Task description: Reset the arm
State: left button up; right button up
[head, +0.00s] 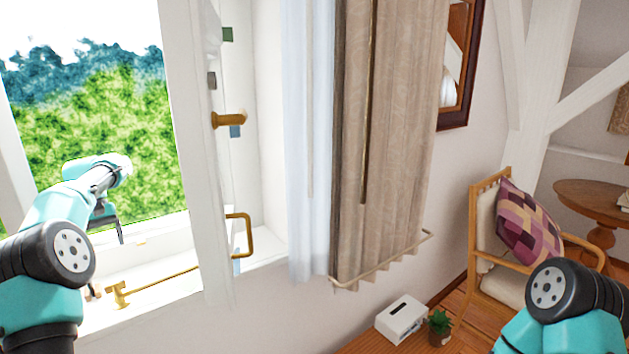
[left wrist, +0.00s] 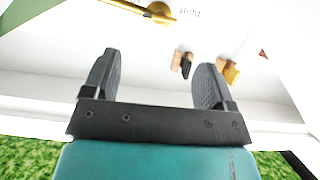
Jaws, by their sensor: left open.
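My left arm (head: 48,250) comes in from the left in the head view and reaches up toward the open window. My left gripper (head: 112,222) hangs over the window sill, and its fingers are partly hidden. In the left wrist view my left gripper (left wrist: 158,68) has its two dark fingers spread wide with nothing between them. A brass fitting (left wrist: 158,10) on white woodwork lies beyond the fingers. Of my right arm (head: 560,300) only links show at the bottom right of the head view; its gripper is out of the picture.
The window sash (head: 212,180) with a brass handle (head: 241,236) stands open right of the left arm. A brass stay (head: 160,284) runs along the sill. A curtain (head: 385,140) hangs further right. A white box (head: 400,318), plant (head: 439,326) and chair (head: 486,215) are near the right arm.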

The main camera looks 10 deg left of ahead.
aim_at(119, 289)
pick_arm(q)
jog(key=shift+x, duration=4.15)
jog(key=shift+a+r, duration=0.1)
jog(key=shift+r, duration=0.05)
jog(key=shift+v, duration=4.55)
jog(key=shift+x, duration=6.1)
jog(key=m+g+y, duration=0.1)
jog(key=m, duration=0.3)
jog(key=shift+w, duration=0.15)
jog(key=m+y, duration=0.2)
jog(key=m, duration=0.2)
jog(key=shift+r, duration=0.1)
